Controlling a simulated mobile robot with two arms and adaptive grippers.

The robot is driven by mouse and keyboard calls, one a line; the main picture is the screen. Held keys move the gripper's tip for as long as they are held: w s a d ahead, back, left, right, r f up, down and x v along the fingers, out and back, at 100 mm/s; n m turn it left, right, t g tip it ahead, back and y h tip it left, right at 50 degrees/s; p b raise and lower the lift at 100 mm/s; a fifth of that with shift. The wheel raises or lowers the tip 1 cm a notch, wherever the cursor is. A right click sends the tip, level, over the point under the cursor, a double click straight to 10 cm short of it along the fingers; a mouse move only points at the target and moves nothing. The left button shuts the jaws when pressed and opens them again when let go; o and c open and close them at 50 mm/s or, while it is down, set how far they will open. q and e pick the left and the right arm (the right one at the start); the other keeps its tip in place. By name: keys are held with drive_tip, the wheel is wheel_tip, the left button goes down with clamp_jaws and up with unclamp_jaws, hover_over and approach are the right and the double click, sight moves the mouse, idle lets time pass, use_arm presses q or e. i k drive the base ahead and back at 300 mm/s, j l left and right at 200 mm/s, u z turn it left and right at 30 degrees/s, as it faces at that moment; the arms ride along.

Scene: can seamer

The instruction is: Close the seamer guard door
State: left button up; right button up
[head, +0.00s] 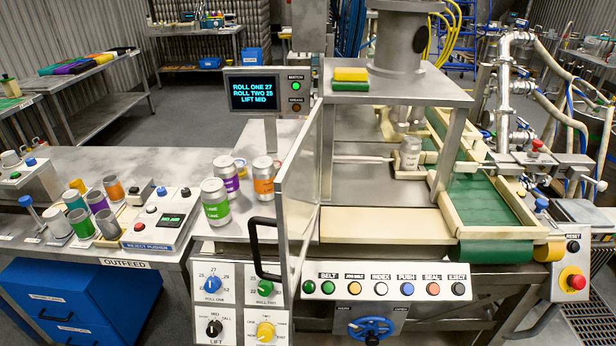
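The seamer guard door (300,175) is a thin, pale framed panel in the head view. It stands swung out toward me at the left side of the seamer opening, so the front of the machine is open. Its black handle (255,250) is on the near edge, facing left. Inside the seamer (416,95) a can (410,152) stands at the seaming station beside the green belt (477,200). Neither of my grippers shows in the head view.
Several cans stand left of the door, including a lime can (216,203) and an orange one (263,180). Knobs (213,284) and a row of buttons (380,289) line the front. A red emergency stop (574,280) is at right, a blue handwheel (371,328) below.

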sight(298, 184)
drive_tip(key=i+j+z, duration=0.2)
drive_tip(key=j, duration=0.15)
drive_tip(key=i+j+z, duration=0.25)
drive_tip(key=j+z, duration=0.2)
drive_tip(key=j, duration=0.25)
drive_tip(key=i+j+z, duration=0.25)
drive_tip(key=j, duration=0.15)
drive_tip(key=k, duration=0.05)
